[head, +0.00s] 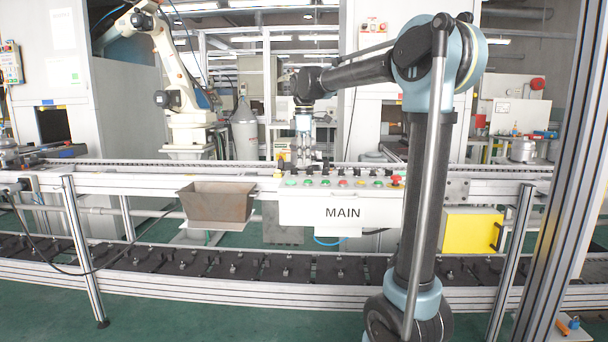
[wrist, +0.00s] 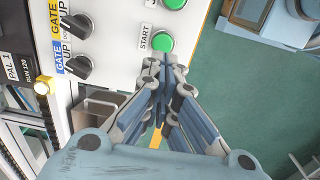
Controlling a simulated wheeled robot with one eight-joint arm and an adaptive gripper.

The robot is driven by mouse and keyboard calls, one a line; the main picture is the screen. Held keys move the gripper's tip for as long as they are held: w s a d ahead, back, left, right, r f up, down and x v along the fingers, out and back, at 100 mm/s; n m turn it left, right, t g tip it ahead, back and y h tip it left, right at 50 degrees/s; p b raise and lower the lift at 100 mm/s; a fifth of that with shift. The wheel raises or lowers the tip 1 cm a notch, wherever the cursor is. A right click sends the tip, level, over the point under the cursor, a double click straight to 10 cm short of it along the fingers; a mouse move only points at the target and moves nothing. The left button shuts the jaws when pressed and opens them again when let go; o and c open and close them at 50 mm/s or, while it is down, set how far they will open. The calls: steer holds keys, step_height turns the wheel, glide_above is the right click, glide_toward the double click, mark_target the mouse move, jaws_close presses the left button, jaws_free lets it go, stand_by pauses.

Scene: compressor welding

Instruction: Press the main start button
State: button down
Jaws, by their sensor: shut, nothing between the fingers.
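The control box labelled MAIN (head: 343,212) stands at the conveyor's front edge in the head view. Its top carries a row of small green, red and yellow controls. In the wrist view, a round green button (wrist: 162,41) sits beside a START label on the white panel (wrist: 118,22). My gripper (wrist: 164,60) is shut and empty, its tips just below that button in the picture. I cannot tell whether they touch it. In the head view my gripper (head: 304,158) points down behind the box, its tips hard to make out.
Another green button (wrist: 174,3) and two black GATE UP knobs (wrist: 78,26) are on the same panel. A red mushroom button (head: 395,180) is at the box's right end. A metal bin (head: 218,203) hangs to the left. A yellow box (head: 470,232) is to the right.

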step_height(320, 180, up, 8)
steer(key=shift+s, duration=0.15)
steer(key=shift+d+f, duration=0.1)
steer(key=shift+f, duration=0.05)
stand_by(0.6)
steer(key=s+d+f+m+t, duration=0.1)
steer(key=s+d+f+m, duration=0.8)
steer(key=s+d+f, duration=0.65)
steer(key=s+d+f+m, duration=0.3)
steer(key=s+f+m, duration=0.1)
steer(key=s+f, duration=0.4)
steer(key=s+d+f+m+t, duration=0.1)
steer(key=s+d+f+m, duration=0.3)
steer(key=s+f, duration=0.4)
step_height(320, 180, down, 5)
steer(key=shift+s+r, duration=0.1)
steer(key=shift+s, duration=0.05)
steer(key=shift+w+f, duration=0.2)
steer(key=shift+w, duration=0.25)
